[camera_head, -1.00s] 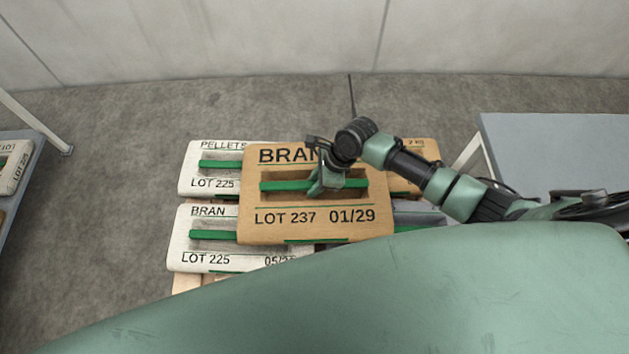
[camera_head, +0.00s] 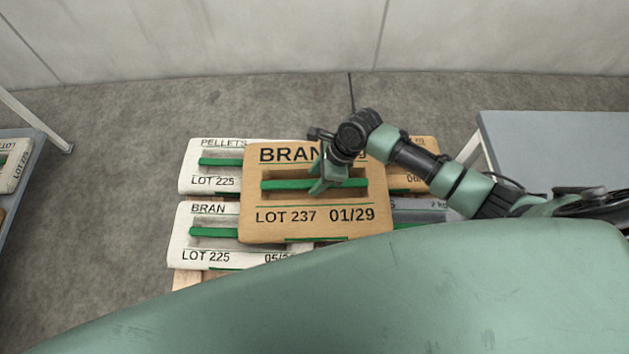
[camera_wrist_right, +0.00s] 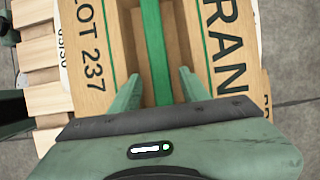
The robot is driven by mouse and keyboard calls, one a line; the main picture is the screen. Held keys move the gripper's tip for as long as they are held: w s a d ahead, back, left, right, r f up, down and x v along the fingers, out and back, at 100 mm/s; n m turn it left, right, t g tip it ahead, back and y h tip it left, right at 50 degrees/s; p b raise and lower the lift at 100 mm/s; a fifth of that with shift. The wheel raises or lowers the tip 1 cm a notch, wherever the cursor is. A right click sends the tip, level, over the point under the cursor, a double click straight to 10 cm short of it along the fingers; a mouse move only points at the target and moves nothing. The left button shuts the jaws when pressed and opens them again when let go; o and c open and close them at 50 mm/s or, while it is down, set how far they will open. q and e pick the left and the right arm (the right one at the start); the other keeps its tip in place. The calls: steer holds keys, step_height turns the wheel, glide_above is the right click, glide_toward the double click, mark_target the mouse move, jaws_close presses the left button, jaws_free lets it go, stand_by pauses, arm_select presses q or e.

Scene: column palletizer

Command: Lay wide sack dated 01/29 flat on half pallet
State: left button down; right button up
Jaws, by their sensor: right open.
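The wide tan sack (camera_head: 270,222) reads BRAN, LOT 237 and 01/29. It lies flat on top of other sacks on the wooden pallet (camera_head: 187,281), overlapping several of them. A green strap handle (camera_head: 285,185) runs across its recessed middle. My right gripper (camera_head: 328,186) is open over the handle; in the right wrist view its fingers (camera_wrist_right: 161,90) stand on either side of the green strap (camera_wrist_right: 155,50), apart from it. The wrist view also shows the tan sack (camera_wrist_right: 95,60). My left gripper is not in view.
White sacks marked PELLETS (camera_head: 205,183) and BRAN (camera_head: 200,255) lie at the left of the pallet. Another tan sack (camera_head: 420,180) shows behind at right. A grey table (camera_head: 560,140) stands at right; another surface with sacks (camera_head: 30,165) is at far left.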

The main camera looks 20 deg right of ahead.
steer(key=p+v, duration=0.1)
steer(key=v, duration=0.9)
steer(key=shift+r, duration=0.35)
steer(key=shift+s+d, duration=0.1)
